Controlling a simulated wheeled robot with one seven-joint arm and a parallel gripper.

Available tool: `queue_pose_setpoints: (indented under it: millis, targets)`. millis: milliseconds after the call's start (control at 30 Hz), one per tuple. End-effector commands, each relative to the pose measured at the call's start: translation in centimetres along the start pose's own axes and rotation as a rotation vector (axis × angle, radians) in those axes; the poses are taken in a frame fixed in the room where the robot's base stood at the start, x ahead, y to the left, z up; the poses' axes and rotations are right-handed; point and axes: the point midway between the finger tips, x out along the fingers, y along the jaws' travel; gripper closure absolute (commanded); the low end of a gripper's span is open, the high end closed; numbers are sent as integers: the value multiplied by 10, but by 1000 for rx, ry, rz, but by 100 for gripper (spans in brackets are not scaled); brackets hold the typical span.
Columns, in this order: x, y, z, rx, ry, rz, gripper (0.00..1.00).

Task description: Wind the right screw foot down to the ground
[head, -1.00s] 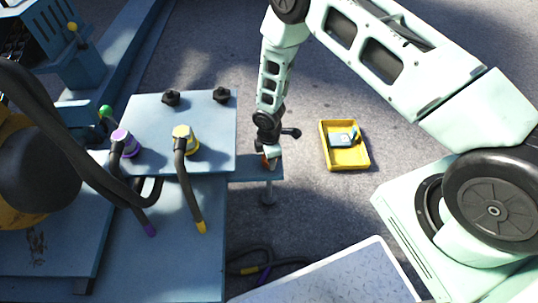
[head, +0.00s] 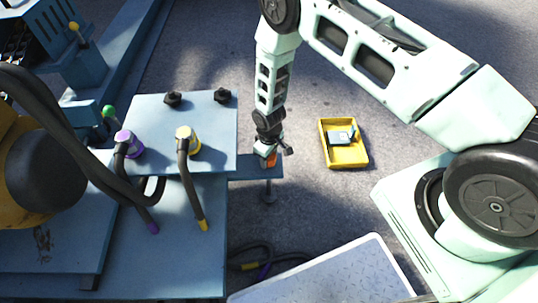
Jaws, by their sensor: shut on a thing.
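The right screw foot (head: 268,192) is a thin grey post with a small round pad, hanging under the end of a blue outrigger beam (head: 240,168) that sticks out from the blue frame. An orange knob (head: 271,160) shows at the top of the beam's end. My gripper (head: 268,156) points down over it and is shut on the orange knob. The fingers hide part of the knob. I cannot tell whether the pad touches the ground.
A yellow tray (head: 325,150) with a grey-blue item (head: 341,138) lies on the ground to the right. Purple and yellow plugs with black cables stand on the blue panel (head: 215,135) to the left. A dark cable (head: 250,258) lies on the ground below the foot.

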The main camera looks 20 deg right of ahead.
Motion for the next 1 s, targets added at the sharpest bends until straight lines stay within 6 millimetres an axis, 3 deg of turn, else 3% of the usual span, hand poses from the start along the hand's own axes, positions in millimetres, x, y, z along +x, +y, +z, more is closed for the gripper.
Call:
queue_pose_setpoints:
  millis: [400, 967, 1000]
  targets:
    - [-1, 0, -1, 190, 1, 0, 75]
    - [-1, 0, -1, 217, 2, 0, 75]
    - [-1, 0, -1, 217, 2, 0, 44]
